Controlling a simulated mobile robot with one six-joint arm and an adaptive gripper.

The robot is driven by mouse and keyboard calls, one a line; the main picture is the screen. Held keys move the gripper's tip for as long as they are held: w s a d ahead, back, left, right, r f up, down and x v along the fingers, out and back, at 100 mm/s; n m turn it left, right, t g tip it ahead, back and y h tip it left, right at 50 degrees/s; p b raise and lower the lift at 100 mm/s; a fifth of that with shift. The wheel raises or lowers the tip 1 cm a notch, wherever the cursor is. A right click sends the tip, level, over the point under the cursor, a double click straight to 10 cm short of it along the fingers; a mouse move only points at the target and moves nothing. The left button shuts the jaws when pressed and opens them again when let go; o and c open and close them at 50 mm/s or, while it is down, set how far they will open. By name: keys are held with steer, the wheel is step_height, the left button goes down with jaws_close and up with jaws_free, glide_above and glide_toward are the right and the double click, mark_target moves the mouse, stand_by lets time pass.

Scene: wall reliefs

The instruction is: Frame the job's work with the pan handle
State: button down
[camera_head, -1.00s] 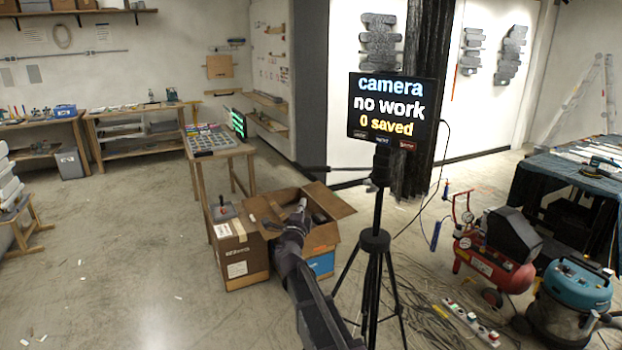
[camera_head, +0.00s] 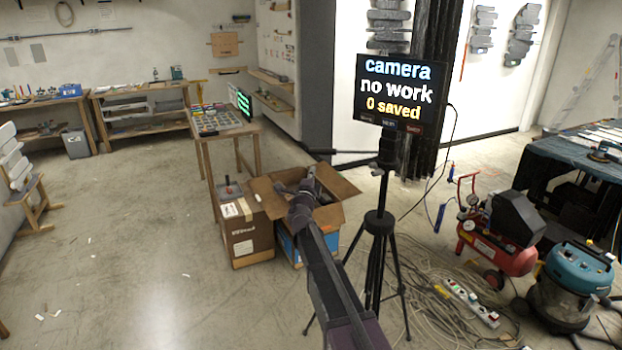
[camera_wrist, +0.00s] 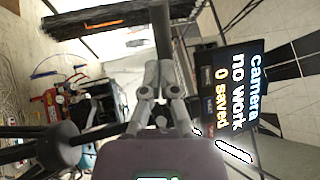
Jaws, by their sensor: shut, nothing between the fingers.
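The camera screen (camera_head: 394,92) sits on a black tripod and reads "camera, no work, 0 saved". It also shows sideways in the wrist view (camera_wrist: 235,88). The pan handle (camera_head: 345,151) is a thin dark bar reaching left from the tripod head. My gripper (camera_head: 311,175) is beyond and below the pan handle's left end, in front of the open cardboard box from this view. It is shut and empty in the wrist view (camera_wrist: 160,65). Dark grey reliefs hang on the lit wall; the nearest relief (camera_head: 388,28) is partly behind the screen.
Tripod legs (camera_head: 378,265) spread on the floor right of my arm. Cardboard boxes (camera_head: 246,235) stand left of it. A red compressor (camera_head: 495,240), a blue vacuum (camera_head: 568,285) and loose cables (camera_head: 440,300) crowd the right. The floor at left is mostly clear.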

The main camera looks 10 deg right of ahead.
mark_target(318, 154)
steer(key=shift+p+x, duration=0.85)
steer(key=shift+x, duration=2.75)
